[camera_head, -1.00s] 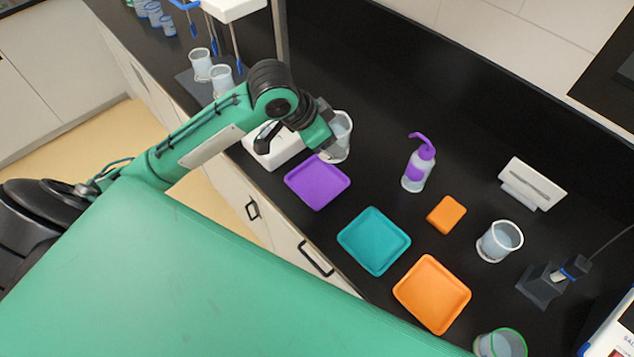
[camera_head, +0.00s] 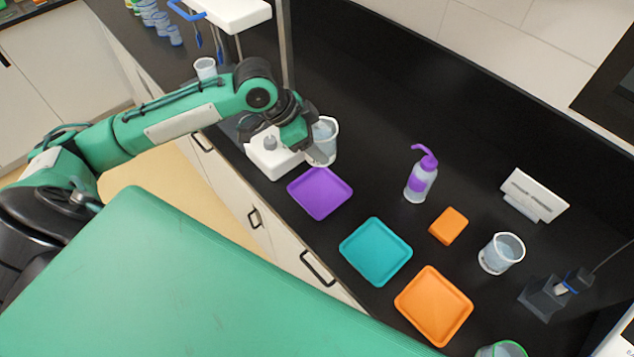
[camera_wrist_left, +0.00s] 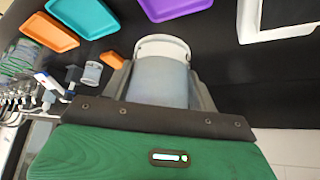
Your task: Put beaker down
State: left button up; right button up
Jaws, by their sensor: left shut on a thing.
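A clear beaker (camera_head: 327,138) with pale liquid is in my left gripper (camera_head: 314,150), at the back of the black counter beside a white device. In the left wrist view the beaker (camera_wrist_left: 160,75) sits between the two fingers of the left gripper (camera_wrist_left: 160,88), which are shut on it. I cannot tell whether its base touches the counter. A purple tray (camera_head: 320,193), a teal tray (camera_head: 376,251) and an orange tray (camera_head: 434,305) lie in a row in front of it, empty. My right gripper is not in view.
The white device (camera_head: 274,153) stands just left of the beaker. A purple-capped wash bottle (camera_head: 420,180), an orange block (camera_head: 448,226), another beaker (camera_head: 501,253) and a white holder (camera_head: 534,195) stand to the right. Bare counter lies between the held beaker and the bottle.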

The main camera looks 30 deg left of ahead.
pick_arm(q)
notch_tip(320, 180, down, 10)
jog(key=shift+f+p, duration=0.25)
jog(key=shift+p, duration=0.8)
notch_tip(320, 180, down, 4)
jog(key=shift+f+p, duration=0.1)
jog(key=shift+p, duration=0.45)
jog(key=shift+f, duration=0.3)
jog(key=shift+f, duration=0.1)
jog(key=o, duration=1.1)
